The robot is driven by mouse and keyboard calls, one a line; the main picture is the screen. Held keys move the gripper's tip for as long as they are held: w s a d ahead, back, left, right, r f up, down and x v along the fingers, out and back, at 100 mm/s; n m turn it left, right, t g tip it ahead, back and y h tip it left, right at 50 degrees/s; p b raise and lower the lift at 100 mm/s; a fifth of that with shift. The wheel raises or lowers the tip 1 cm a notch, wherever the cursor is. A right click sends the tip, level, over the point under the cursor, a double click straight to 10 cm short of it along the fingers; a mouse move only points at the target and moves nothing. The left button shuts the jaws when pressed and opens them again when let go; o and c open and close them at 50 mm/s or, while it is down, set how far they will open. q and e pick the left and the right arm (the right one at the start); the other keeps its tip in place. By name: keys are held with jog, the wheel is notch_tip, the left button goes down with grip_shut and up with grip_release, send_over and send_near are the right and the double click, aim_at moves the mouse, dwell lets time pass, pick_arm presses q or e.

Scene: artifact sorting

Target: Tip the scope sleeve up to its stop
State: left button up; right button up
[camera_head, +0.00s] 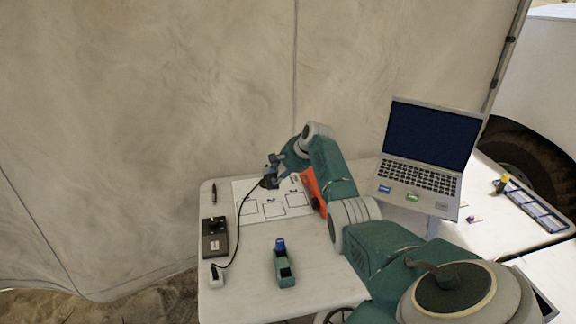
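My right arm reaches in from the lower right, and its gripper (272,176) is over the far part of the white table (322,268). A small dark piece shows at its fingertips, and a black cable (242,212) runs up to it. At this size I cannot tell whether the fingers are closed on that piece. I cannot tell for sure which thing is the scope sleeve. A teal device with a blue cap (281,244) stands near the front of the table, apart from the gripper. My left gripper is not in view.
A sheet with outlined boxes (246,208) lies under the gripper. An open laptop (425,155) stands at the right.

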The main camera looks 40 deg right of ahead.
jog(key=v, duration=0.9)
dwell(0.3)
